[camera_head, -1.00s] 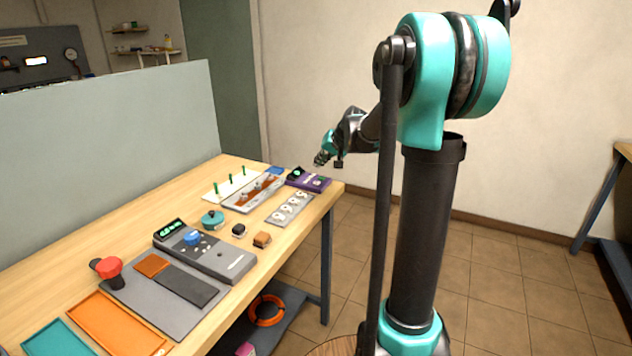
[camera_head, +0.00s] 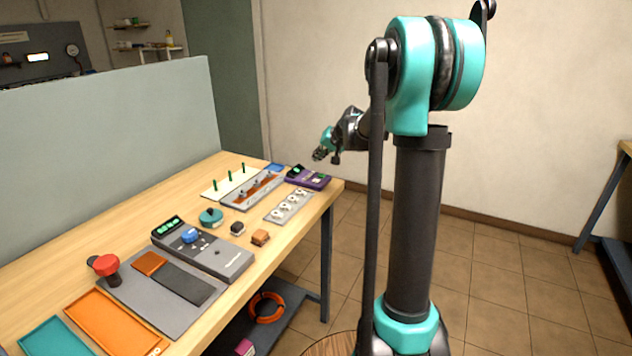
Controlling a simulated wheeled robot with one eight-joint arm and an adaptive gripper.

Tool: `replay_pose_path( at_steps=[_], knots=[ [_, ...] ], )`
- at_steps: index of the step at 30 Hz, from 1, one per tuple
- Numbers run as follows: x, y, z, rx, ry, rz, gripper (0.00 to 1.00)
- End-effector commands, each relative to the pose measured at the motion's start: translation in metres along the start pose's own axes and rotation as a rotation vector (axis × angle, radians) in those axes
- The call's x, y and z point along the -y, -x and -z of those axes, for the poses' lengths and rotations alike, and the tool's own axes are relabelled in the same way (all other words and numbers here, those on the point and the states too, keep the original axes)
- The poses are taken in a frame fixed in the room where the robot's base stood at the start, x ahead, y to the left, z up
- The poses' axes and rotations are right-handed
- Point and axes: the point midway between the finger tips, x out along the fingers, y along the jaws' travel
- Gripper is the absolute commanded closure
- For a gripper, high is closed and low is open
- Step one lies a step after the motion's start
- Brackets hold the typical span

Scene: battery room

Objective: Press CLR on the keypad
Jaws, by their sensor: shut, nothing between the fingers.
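The likely keypad is the purple device (camera_head: 309,178) with a small green display, at the far right end of the wooden table. Its keys are too small to read, so I cannot make out CLR. My gripper (camera_head: 319,155) is shut and empty. In the picture it appears just above the purple device, apart from it. A grey console (camera_head: 205,250) with a green display and a blue knob (camera_head: 190,236) lies nearer on the table.
A grey partition (camera_head: 100,160) stands behind.

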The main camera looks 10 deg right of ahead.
Motion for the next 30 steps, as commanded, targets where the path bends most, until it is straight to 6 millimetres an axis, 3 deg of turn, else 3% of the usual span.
replay_pose_path(
  at_steps=[13,30],
  knots=[
    [-0.027,-0.037,-0.026,0.0,0.0,0.0,1.0],
    [-0.031,-0.043,-0.031,0.0,0.0,0.0,1.0]
  ],
)
